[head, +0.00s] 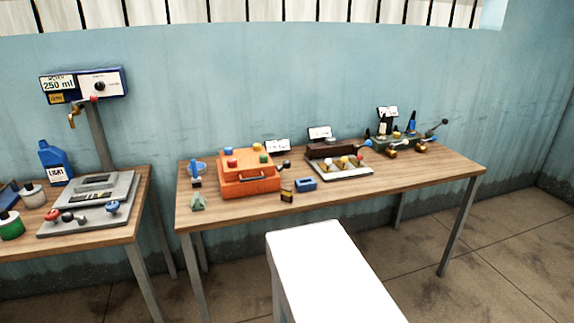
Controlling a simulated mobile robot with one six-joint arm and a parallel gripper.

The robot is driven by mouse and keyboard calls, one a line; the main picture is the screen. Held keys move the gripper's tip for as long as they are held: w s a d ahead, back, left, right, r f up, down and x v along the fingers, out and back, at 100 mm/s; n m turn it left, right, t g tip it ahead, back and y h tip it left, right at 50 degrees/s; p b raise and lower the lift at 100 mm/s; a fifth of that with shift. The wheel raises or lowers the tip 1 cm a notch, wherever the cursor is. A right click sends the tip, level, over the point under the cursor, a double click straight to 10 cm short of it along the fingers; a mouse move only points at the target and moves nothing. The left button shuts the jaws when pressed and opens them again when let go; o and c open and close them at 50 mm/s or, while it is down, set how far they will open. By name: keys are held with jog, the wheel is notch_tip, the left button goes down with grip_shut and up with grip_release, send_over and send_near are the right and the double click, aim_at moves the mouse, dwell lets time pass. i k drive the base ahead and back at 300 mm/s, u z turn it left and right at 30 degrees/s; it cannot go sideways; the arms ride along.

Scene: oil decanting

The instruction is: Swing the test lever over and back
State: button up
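No lever in the head view carries a label that I can read as the test lever. A lever with a dark ball knob (445,121) sticks out up and to the right from the green device (400,142) at the right end of the middle table. A shorter lever with a dark knob (284,165) sits at the right side of the orange box (250,182). A red-knobbed lever (94,99) is on the blue dispenser head marked 250 ml (115,82) at the left. My gripper is not in view.
The wooden table (400,182) has free room along its front right. A tray with several coloured knobs (340,170), a blue block (306,184) and small parts stand on it. The left table (125,220) holds a grey scale-like plate (85,208) and a blue bottle (54,162).

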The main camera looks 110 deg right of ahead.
aim_at(286, 164)
jog(key=u, duration=1.55)
jog(key=k, duration=0.1)
jog(key=z, duration=3.9)
jog(key=k, duration=0.6)
jog(key=u, duration=0.15)
jog(key=i, duration=0.2)
jog(key=z, duration=0.1)
